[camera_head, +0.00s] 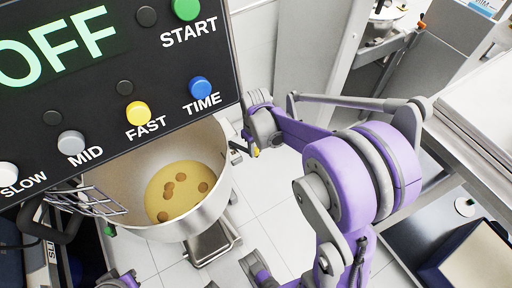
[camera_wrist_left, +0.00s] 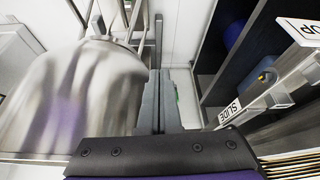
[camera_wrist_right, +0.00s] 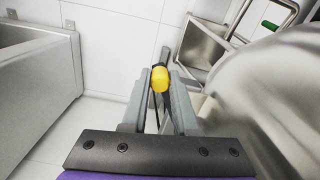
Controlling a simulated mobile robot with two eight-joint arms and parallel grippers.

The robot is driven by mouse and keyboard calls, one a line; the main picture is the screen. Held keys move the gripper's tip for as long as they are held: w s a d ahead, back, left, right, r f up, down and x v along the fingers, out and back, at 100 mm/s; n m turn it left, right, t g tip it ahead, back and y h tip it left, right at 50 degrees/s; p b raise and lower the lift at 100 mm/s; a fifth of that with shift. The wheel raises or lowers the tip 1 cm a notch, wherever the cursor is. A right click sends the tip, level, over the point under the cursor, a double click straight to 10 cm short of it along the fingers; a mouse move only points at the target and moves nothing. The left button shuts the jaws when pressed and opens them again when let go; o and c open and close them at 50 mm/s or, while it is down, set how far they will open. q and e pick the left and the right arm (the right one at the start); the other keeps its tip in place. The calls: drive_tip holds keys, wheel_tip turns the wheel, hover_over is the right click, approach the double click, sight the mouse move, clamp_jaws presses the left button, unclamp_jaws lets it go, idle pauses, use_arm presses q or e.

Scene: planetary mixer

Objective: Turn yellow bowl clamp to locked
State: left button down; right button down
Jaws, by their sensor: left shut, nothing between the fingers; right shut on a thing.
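The steel mixer bowl (camera_head: 212,185) hangs below the control panel, with yellow batter and several brown lumps inside. The yellow bowl clamp (camera_wrist_right: 160,79) is a small rounded yellow end, between my right fingertips in the right wrist view. My right gripper (camera_wrist_right: 159,82) is shut on it, beside the bowl's outer wall. My left gripper (camera_wrist_left: 160,78) is shut and empty beside the bowl in the left wrist view. The rest of the clamp is hidden.
The black control panel (camera_head: 100,70) reads OFF and covers the upper left. A wire guard (camera_head: 95,200) stands at the bowl's left. A label reading SLIDE (camera_wrist_left: 229,112) is right of my left gripper. White tiled floor (camera_head: 285,225) lies open right of the bowl.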

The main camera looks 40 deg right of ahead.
drive_tip(key=c, duration=0.7)
unclamp_jaws()
drive_tip(key=shift+r, duration=0.1)
wheel_tip(320, 180, up, 11)
drive_tip(key=shift+f+p, duration=0.2)
drive_tip(key=shift+p, duration=0.65)
